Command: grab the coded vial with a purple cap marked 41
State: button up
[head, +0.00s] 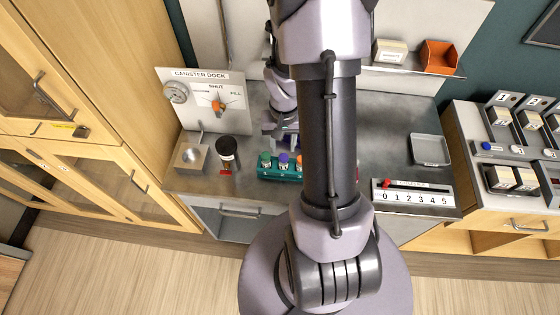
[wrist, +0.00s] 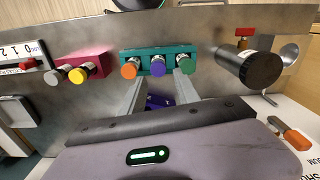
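A teal rack (head: 267,174) on the steel counter holds vials with green, purple and orange caps. The purple-capped vial (head: 284,158) stands in the middle; no number on it is readable. In the wrist view the same purple cap (wrist: 158,67) shows between the orange and green caps on the teal rack (wrist: 187,50). My gripper (wrist: 158,86) is open, its two fingers apart and pointing toward the rack, roughly in line with the purple cap. A small dark purple item (wrist: 158,101) shows between the fingers; I cannot tell what it is. My arm hides part of the counter.
A dark-capped canister (head: 228,150) stands left of the rack, by the canister dock panel (head: 205,98). A magenta rack (wrist: 92,60) with white and yellow caps is nearby. A numbered slider panel (head: 415,194) and grey tray (head: 430,149) are at right.

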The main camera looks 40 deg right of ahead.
aim_at(284, 156)
jog(key=f, duration=0.4)
jog(key=f+b, duration=0.1)
jog(key=f, duration=0.3)
jog(key=shift+d+f, duration=0.2)
jog(key=shift+f, duration=0.05)
jog(key=shift+s, duration=0.1)
grip_shut()
